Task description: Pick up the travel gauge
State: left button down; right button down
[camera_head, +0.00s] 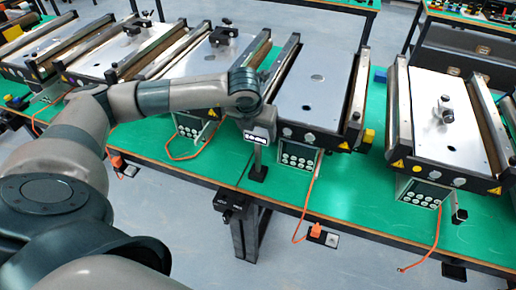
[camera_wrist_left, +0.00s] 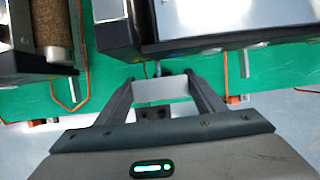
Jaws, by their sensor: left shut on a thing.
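My left gripper (camera_head: 258,162) points down by the front edge of the green table, in front of the middle conveyor. It is shut on the travel gauge, a small piece with a dark block (camera_head: 258,173) showing below the fingertips. In the left wrist view the fingers (camera_wrist_left: 166,92) stand apart on either side of a pale grey part of the travel gauge (camera_wrist_left: 160,90). The fingers and gripper body hide much of it. I cannot tell whether it touches the table. My right gripper is not in view.
The middle conveyor (camera_head: 312,82) has a bare metal plate just behind the gripper. Other conveyors carry dark knobbed devices (camera_head: 443,108) (camera_head: 222,35). Control boxes (camera_head: 298,155) and orange cables (camera_head: 311,200) hang at the green table's (camera_head: 350,195) front. Open floor lies before it.

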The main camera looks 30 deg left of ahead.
pick_arm(q)
jog(key=shift+w+r, duration=0.1)
jog(key=shift+r, duration=0.05)
jog(key=shift+r+b, duration=0.6)
jog(key=shift+r, duration=0.25)
notch_tip(320, 180, up, 7)
jog(key=b, duration=0.2)
jog(key=shift+f+b, duration=0.1)
jog(key=shift+b, duration=0.25)
jog(key=shift+r, duration=0.7)
jog(key=shift+f, duration=0.1)
